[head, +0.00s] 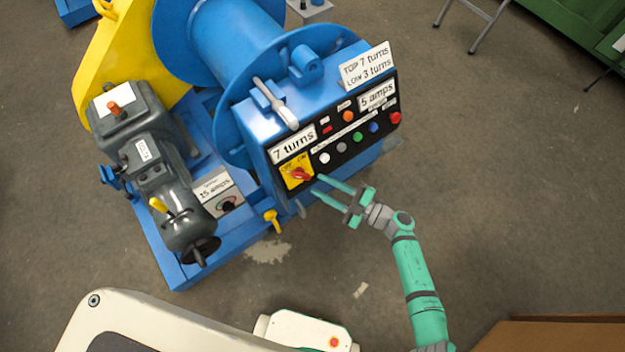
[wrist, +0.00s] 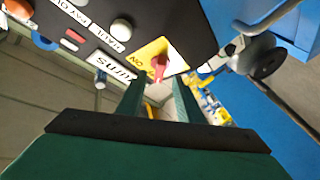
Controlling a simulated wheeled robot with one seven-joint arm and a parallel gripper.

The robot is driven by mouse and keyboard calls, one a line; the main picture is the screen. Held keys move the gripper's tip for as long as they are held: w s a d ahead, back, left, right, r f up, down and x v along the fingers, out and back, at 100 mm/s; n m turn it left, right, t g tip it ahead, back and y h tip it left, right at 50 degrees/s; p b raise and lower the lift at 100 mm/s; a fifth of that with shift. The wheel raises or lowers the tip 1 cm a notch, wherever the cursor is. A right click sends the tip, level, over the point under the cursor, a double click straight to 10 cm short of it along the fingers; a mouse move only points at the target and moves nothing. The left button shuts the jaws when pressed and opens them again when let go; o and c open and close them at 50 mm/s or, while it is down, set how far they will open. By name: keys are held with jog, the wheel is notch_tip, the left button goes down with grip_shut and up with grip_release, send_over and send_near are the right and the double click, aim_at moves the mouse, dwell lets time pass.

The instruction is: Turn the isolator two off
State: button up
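A red rotary knob (head: 300,174) sits on a yellow plate (head: 291,182) marked OFF and ON, at the lower left of the black control panel. The wrist view shows the red knob (wrist: 158,66) on the yellow plate (wrist: 150,48), with ON readable beside it. I cannot tell for sure which mark the knob points at. My gripper (head: 317,184) is open and empty, its fingers pointing at the knob from the right. In the wrist view the knob lies just beyond and between the fingertips (wrist: 159,82), apparently not touched. No label reading isolator two is legible.
The panel (head: 335,130) carries several coloured buttons and white labels close to the knob. A "15 amps" box (head: 219,191) with a dark dial stands to the left. A yellow-handled lever (head: 272,219) stands below the panel.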

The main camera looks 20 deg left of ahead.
jog(key=v, duration=0.5)
dwell(0.5)
jog(key=s+d+r+m+t+h, duration=0.25)
jog(key=s+d+m+t, duration=0.25)
jog(key=s, duration=0.3)
jog(key=s+d+r+m+t+h, duration=0.2)
jog(key=s+d+m+t+h, duration=0.25)
jog(key=s, duration=0.35)
jog(key=s+a+r+m+t+h, duration=0.2)
jog(key=s+a+r+m+h, duration=0.4)
jog(key=s+r+m+h, duration=0.4)
jog(key=m, duration=0.4)
jog(key=shift+a+r+h, duration=0.25)
jog(key=shift+r+h, duration=0.05)
